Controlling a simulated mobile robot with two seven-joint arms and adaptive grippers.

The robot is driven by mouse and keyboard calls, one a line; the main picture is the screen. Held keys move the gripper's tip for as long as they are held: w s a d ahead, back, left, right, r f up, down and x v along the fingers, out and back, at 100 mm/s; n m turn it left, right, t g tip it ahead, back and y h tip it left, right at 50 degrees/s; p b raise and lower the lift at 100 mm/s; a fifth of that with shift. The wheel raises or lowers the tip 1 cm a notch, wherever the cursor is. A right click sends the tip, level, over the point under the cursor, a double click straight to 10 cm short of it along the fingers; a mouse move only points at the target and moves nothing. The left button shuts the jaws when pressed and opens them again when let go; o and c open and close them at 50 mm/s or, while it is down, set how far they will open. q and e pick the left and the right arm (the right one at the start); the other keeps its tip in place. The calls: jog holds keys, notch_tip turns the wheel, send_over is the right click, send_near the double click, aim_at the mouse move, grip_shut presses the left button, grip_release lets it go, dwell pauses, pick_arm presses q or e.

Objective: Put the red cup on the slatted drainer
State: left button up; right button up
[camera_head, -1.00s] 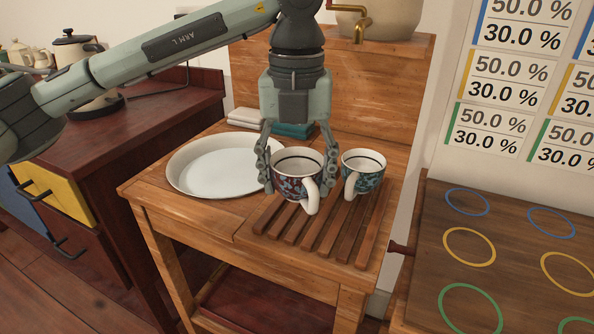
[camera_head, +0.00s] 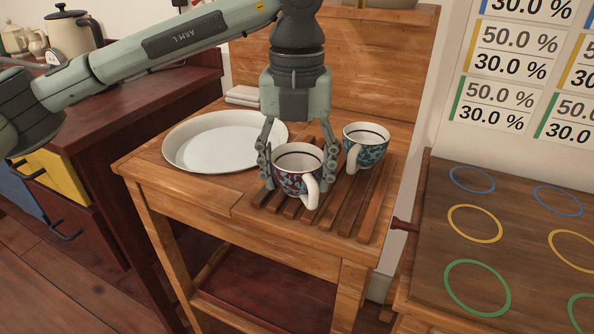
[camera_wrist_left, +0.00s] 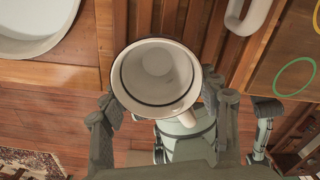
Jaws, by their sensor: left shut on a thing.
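The red cup (camera_head: 290,181) has a dark red and blue pattern, a white inside and a white handle facing front right. My left gripper (camera_head: 297,178) is shut on it, with one finger on each side. The cup is upright over the front left part of the slatted drainer (camera_head: 350,210); whether its base touches the slats is hard to tell. The wrist view looks down into the cup (camera_wrist_left: 157,75) between the fingers (camera_wrist_left: 165,112), with drainer slats (camera_wrist_left: 187,15) behind.
A teal patterned cup (camera_head: 368,152) stands on the drainer's back right. A white plate (camera_head: 215,145) lies left of the drainer on the wooden stand (camera_head: 190,195). A folded cloth (camera_head: 243,95) lies behind. A board with coloured rings (camera_head: 470,240) is at right.

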pick_arm(q)
jog(key=o, duration=1.4)
